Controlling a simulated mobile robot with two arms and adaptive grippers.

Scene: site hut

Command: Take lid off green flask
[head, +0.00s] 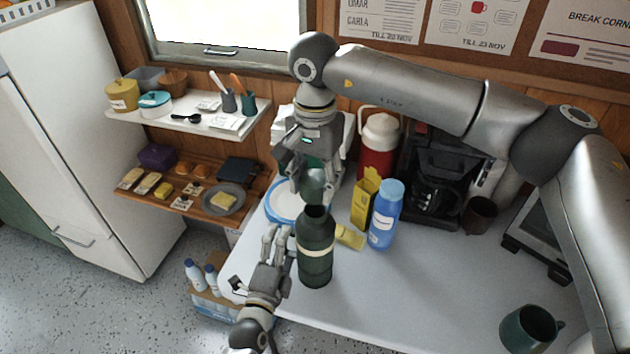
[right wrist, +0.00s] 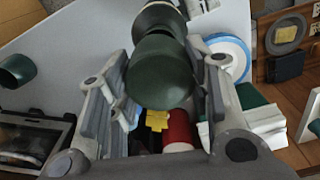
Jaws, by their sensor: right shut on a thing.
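The green flask (head: 315,250), dark green with a pale band, stands upright near the front left edge of the white table. Its dark mouth shows at the top. My right gripper (head: 312,180) is shut on the green lid (head: 313,187) and holds it just above the flask, apart from it in the head view. In the right wrist view the lid (right wrist: 160,75) lies between the fingers, with the flask (right wrist: 158,17) beyond it. My left gripper (head: 275,238) is beside the flask on its left, not visibly touching it; its jaw opening is unclear.
Behind the flask stand a blue bottle (head: 385,215), a yellow box (head: 365,198) and a red jug (head: 378,148). A plate (head: 284,200) lies at the left edge. A coffee maker (head: 440,180) is behind right, a mug (head: 530,329) front right. The table's middle right is clear.

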